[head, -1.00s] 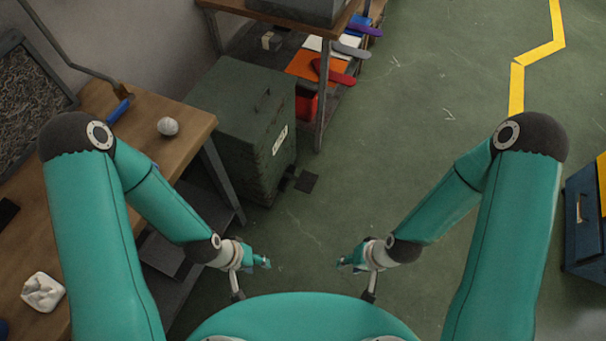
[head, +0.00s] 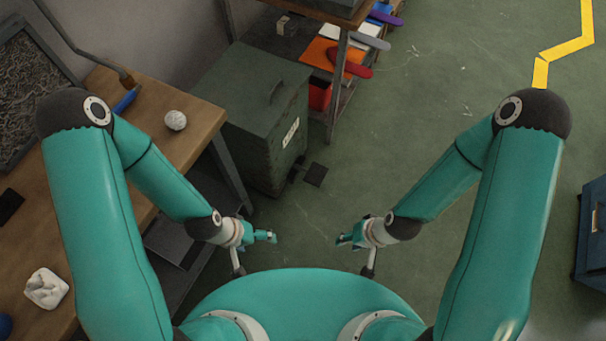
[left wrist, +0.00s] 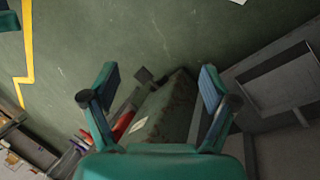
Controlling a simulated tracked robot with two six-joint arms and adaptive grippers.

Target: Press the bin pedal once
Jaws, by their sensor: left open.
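The bin (head: 258,118) is a dark green box with a lid and a white label, standing on the floor between the workbench and a shelf. Its pedal (head: 315,174) is a small dark plate low at the bin's right front. The pedal also shows in the left wrist view (left wrist: 143,75), beyond the bin (left wrist: 163,115), between my open fingers. My left gripper (head: 268,236) hangs in front of the bin, apart from the pedal; it is open and empty in the left wrist view (left wrist: 157,88). My right gripper (head: 345,240) is apart from the pedal; its jaw opening is too small to tell.
A wooden workbench (head: 190,125) with a crumpled ball (head: 175,120) and a white lump (head: 46,288) runs along the left. A shelf (head: 331,100) with coloured items stands behind the bin. A blue cabinet (head: 590,235) is at right. The floor between is clear.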

